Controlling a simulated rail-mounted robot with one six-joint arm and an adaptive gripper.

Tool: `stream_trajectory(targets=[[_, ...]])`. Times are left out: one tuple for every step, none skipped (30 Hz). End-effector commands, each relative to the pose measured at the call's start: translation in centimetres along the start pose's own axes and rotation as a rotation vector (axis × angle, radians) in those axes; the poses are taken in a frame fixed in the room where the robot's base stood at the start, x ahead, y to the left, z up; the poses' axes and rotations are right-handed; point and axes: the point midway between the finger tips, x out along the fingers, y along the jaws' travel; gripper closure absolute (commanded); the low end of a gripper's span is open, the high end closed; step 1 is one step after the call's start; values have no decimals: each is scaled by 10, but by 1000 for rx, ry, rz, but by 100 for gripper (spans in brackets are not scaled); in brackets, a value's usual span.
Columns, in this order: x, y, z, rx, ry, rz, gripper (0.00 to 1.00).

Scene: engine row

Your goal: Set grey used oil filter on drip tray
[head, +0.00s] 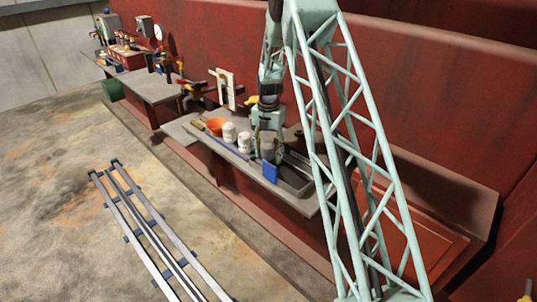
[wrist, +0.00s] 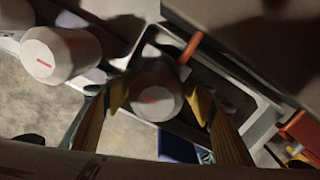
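The grey used oil filter (wrist: 156,98), with a small red mark on its top, sits between the yellow-padded fingers of my gripper (wrist: 158,100) in the wrist view. The pads appear to press on its two sides. In the head view my gripper (head: 267,148) points down at the bench, and its fingers mostly hide the filter. The drip tray (wrist: 262,122) is a dark, shallow tray with a pale rim; it also shows in the head view (head: 300,184). The filter overlaps the tray's near left end in the wrist view; its height above the tray is unclear.
Two white filters (head: 229,132) (head: 244,143) stand left of my gripper, beside an orange bowl (head: 215,126). A blue item (head: 269,172) hangs at the bench's front edge. A brown-orange rod (wrist: 190,48) lies close to the filter. A red wall (head: 440,100) rises behind.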

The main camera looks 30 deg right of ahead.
Motion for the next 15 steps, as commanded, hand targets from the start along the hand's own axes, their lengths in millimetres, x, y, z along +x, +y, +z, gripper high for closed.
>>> stream_trajectory(targets=[[0,0,0,0,-1,1,50],[0,0,0,0,-1,1,50],[0,0,0,0,-1,1,50],[0,0,0,0,-1,1,50],[0,0,0,0,-1,1,50],[0,0,0,0,-1,1,50],[0,0,0,0,-1,1,50],[0,0,0,0,-1,1,50],[-1,0,0,0,-1,1,50],[-1,0,0,0,-1,1,50],[-2,1,0,0,-1,1,50],[-3,1,0,0,-1,1,50],[-4,1,0,0,-1,1,50],[-5,1,0,0,-1,1,50],[-7,1,0,0,-1,1,50]])
